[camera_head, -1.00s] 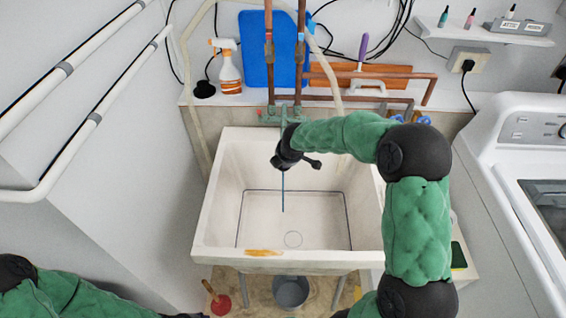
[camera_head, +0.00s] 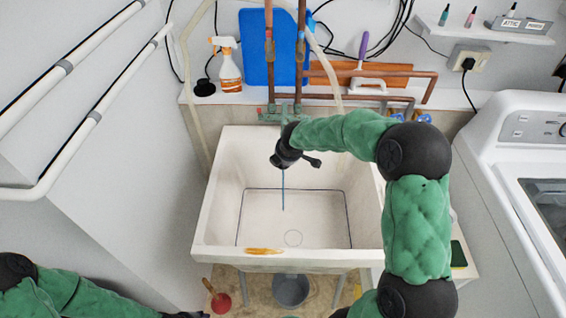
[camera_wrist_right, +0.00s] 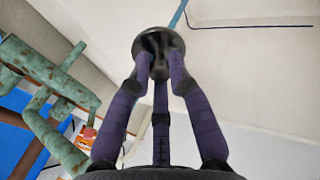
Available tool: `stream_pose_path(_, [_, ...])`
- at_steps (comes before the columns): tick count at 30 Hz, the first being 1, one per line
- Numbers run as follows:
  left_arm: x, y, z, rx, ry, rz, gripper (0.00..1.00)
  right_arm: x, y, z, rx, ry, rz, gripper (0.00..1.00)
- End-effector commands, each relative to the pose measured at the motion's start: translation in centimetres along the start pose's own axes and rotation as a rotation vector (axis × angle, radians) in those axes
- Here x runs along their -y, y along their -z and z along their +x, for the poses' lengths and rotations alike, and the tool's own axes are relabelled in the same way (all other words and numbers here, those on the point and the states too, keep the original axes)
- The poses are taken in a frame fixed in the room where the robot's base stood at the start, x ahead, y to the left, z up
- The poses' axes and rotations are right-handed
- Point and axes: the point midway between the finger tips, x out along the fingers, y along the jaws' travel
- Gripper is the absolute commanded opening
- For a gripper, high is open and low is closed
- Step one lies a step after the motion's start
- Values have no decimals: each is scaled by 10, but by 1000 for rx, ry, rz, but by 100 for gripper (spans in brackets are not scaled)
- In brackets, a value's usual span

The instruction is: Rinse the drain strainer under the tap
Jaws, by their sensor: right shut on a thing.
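My right gripper (camera_head: 284,158) is over the back half of the pale sink (camera_head: 205,215), in front of the green tap (camera_head: 285,113). In the right wrist view its purple fingers (camera_wrist_right: 158,75) are shut on a dark round strainer (camera_wrist_right: 150,36) at their tips. A thin blue stream of water (camera_head: 283,190) falls below the gripper towards the basin floor. In the wrist view the stream (camera_wrist_right: 178,14) shows at the strainer's edge. The green tap pipework (camera_wrist_right: 45,75) is at the left there. The gripper hides the tap's outlet in the head view.
A spray bottle (camera_head: 228,67) and a blue board (camera_head: 257,50) stand behind the sink. A white washing machine (camera_head: 515,150) is at the right. A grey bucket (camera_head: 290,291) and a red plunger (camera_head: 221,303) are below the sink.

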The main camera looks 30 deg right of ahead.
Motion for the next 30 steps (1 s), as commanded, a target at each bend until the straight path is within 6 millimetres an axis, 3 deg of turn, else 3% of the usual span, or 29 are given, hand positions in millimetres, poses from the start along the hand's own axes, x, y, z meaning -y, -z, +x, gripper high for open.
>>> stream_pose_path(30, [-1,0,-2,0,0,0,45,6,-10,-4,-1,-2,0,0])
